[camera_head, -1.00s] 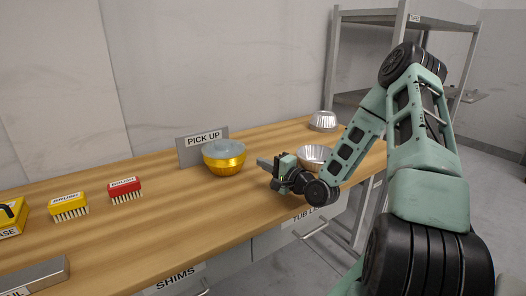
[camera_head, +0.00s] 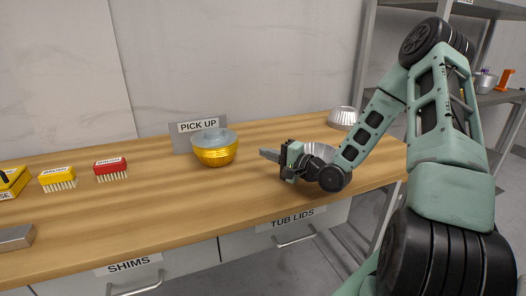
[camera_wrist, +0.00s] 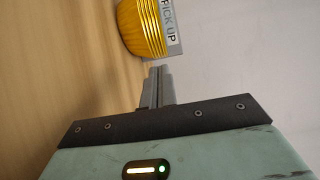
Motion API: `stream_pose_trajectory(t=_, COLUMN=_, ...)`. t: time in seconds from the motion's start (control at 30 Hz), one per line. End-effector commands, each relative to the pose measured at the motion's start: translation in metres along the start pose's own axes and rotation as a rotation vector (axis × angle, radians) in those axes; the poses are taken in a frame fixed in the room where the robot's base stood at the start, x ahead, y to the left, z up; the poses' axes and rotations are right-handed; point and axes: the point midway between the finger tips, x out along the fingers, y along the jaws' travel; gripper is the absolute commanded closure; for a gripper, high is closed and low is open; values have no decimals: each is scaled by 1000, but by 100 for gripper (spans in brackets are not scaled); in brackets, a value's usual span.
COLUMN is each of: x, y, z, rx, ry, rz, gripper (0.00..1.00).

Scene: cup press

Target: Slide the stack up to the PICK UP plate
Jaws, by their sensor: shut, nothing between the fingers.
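The gold cup (camera_wrist: 143,30) and the plate (camera_wrist: 170,25) also show at the top of the wrist view. My gripper (camera_head: 266,154) is to the right of the stack, apart from it, low over the counter and pointing left. Its fingers (camera_wrist: 158,72) are shut and empty.
A silver fluted cup (camera_head: 319,148) stands partly behind my wrist, and another silver one (camera_head: 342,118) sits further back right. A red brush (camera_head: 111,168) and a yellow brush (camera_head: 57,179) lie to the left. The counter in front of the stack is clear.

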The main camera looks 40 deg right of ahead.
Motion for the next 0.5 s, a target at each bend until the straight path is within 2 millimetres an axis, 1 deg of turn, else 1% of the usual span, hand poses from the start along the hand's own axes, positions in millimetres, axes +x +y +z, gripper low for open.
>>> stream_pose_trajectory(t=0.1, x=22, y=-1, z=1, rx=0, ry=-3, rz=-3, gripper=100)
stream_pose_trajectory(t=0.3, x=58, y=-1, z=1, rx=1, ry=-3, rz=-2, gripper=100)
stream_pose_trajectory(t=0.4, x=71, y=-1, z=1, rx=0, ry=-1, rz=-2, gripper=100)
stream_pose_trajectory(t=0.5, x=79, y=-1, z=0, rx=0, ry=0, rz=-2, gripper=100)
